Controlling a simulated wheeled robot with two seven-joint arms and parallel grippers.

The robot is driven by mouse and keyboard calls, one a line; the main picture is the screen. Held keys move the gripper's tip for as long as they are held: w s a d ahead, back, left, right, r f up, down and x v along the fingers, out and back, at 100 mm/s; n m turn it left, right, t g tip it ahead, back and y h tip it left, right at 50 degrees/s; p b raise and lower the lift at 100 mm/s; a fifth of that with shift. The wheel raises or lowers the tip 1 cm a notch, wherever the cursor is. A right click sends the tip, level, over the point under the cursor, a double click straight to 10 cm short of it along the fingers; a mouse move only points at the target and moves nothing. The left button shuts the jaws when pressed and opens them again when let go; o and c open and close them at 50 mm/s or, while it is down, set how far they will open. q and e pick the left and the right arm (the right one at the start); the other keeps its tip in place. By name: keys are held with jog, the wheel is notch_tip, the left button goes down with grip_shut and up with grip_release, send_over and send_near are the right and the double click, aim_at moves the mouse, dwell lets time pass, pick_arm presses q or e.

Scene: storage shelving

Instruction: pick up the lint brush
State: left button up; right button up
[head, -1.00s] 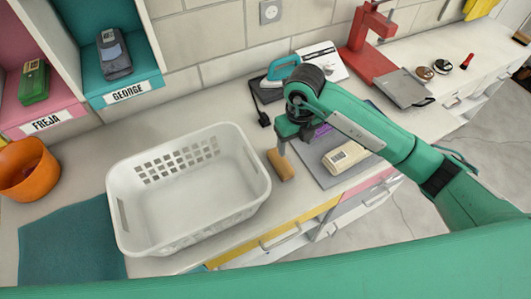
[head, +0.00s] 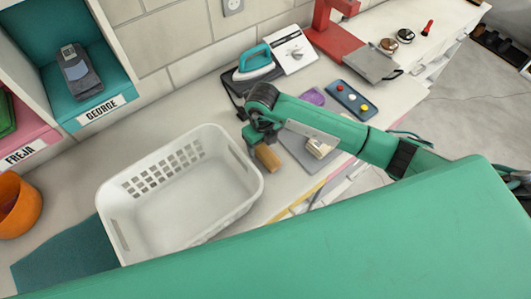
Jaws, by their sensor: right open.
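A small orange-brown block-shaped item (head: 268,158), which looks like the lint brush, lies on the counter just right of the white basket. My right gripper (head: 254,146) points down at its left end, between it and the basket rim. The gripper is open with nothing seen between the fingers. The fingers partly overlap the item's near left side, and I cannot tell whether they touch it. My left gripper is not in view.
The white laundry basket (head: 118,222) stands close left of the gripper. Behind are an iron (head: 254,64) and a white device (head: 292,50). A grey board (head: 292,143), a cream item (head: 319,148), a purple item (head: 313,97) and a button panel (head: 349,98) lie to the right.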

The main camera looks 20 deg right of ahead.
aim_at(263, 149)
jog(key=f, duration=0.1)
jog(key=f+p, duration=0.2)
jog(key=f, duration=0.1)
jog(key=shift+w+d, duration=0.1)
jog(key=shift+w, duration=0.15)
jog(key=shift+f, duration=0.3)
jog(key=shift+f, duration=0.15)
jog(key=c, duration=1.1)
